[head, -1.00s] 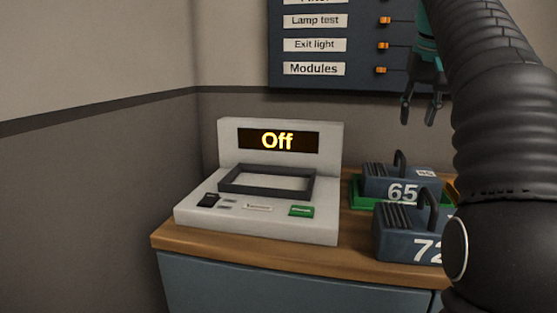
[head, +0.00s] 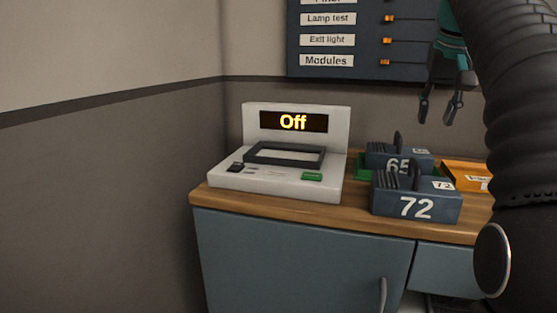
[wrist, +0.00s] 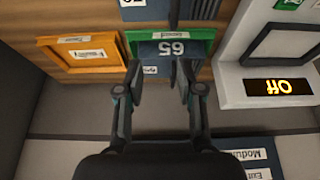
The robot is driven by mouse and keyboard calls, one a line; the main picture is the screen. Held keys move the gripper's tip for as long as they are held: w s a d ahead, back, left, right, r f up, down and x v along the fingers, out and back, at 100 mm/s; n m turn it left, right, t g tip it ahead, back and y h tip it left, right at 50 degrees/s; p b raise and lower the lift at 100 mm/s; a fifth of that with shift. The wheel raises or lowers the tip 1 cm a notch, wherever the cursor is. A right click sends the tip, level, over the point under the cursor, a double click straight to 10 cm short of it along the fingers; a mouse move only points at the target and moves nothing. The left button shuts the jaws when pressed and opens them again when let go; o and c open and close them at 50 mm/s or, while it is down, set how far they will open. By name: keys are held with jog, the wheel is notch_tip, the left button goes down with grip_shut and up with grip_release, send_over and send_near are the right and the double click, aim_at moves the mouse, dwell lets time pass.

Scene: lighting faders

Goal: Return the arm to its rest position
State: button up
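My gripper (head: 439,108) hangs in the air at the upper right of the head view, above and behind the dark blue modules. Its two fingers are spread apart with nothing between them. In the wrist view my gripper (wrist: 160,75) also shows open, with its fingers pointing toward the counter and the module 65 (wrist: 172,48) in its green tray. My black ribbed arm runs down the right side of the head view.
A grey tester (head: 225,182) reading "Off" stands on the wooden counter (head: 290,211). Module 72 (head: 385,206) stands in front of module 65 (head: 380,159). An orange tray (head: 466,170) lies to the right. A labelled switch panel (head: 365,45) hangs on the wall behind.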

jog(key=s+a+f+n, duration=0.1)
jog(key=s+a+f, duration=0.3)
jog(key=s+f, duration=0.3)
jog(key=s+a+f+n, duration=0.1)
jog(key=s+a+f, duration=0.4)
jog(key=f, duration=0.9)
jog(key=s+a+f+n+t+y, duration=0.1)
jog(key=s+a+f, duration=0.4)
jog(key=s+f, duration=0.5)
jog(key=shift+s+f, duration=0.2)
jog(key=shift+f, duration=0.45)
